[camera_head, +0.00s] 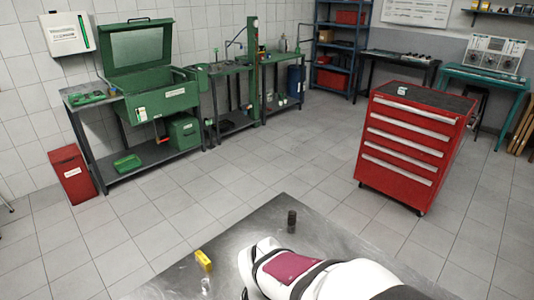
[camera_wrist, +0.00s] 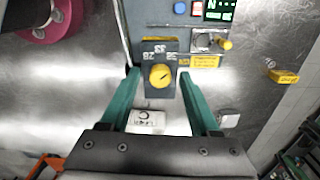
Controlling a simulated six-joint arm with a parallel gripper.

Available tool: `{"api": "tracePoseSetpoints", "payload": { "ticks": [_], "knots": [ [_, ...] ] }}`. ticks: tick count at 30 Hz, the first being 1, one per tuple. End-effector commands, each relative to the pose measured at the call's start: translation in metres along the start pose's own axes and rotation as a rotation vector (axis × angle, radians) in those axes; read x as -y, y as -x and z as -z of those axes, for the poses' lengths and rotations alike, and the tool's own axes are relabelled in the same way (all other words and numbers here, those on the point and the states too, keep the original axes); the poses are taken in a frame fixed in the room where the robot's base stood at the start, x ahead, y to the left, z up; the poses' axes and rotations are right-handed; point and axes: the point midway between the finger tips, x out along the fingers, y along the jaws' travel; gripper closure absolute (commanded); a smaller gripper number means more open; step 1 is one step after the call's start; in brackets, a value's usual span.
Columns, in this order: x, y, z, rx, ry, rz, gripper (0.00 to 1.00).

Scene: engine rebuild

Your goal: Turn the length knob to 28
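In the wrist view a round yellow knob (camera_wrist: 160,76) sits on a dark grey block. Upside-down white numbers stand beside it, reading about 28, 33 and 38. The knob carries a dark mark, too small to tell exactly where it points. My gripper (camera_wrist: 159,75) is open, with one green finger on each side of the knob. Gaps show between the fingertips and the knob in this view; the depth is hard to judge. The knob and my gripper do not show in the head view, where my white arm fills the bottom.
Next to the knob are a second yellow knob (camera_wrist: 225,44), a blue button (camera_wrist: 179,8) and a green-lit display (camera_wrist: 219,9). A pink-red spool (camera_wrist: 58,20) is at upper left. A yellow block (camera_head: 203,260) and a dark cylinder (camera_head: 291,222) stand on the metal table (camera_head: 245,232).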

Motion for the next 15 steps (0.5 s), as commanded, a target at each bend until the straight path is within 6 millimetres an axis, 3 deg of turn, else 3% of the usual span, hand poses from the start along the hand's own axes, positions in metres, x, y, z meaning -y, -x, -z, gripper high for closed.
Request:
{"api": "tracePoseSetpoints", "payload": {
  "ticks": [1,10,15],
  "knots": [
    [0.0001,0.0001,0.0,0.0,0.0,0.0,0.48],
    [0.0001,0.0004,0.0001,0.0,0.0,0.0,1.0],
    [0.0001,0.0005,0.0001,0.0,0.001,0.0,1.0]
  ]
}}
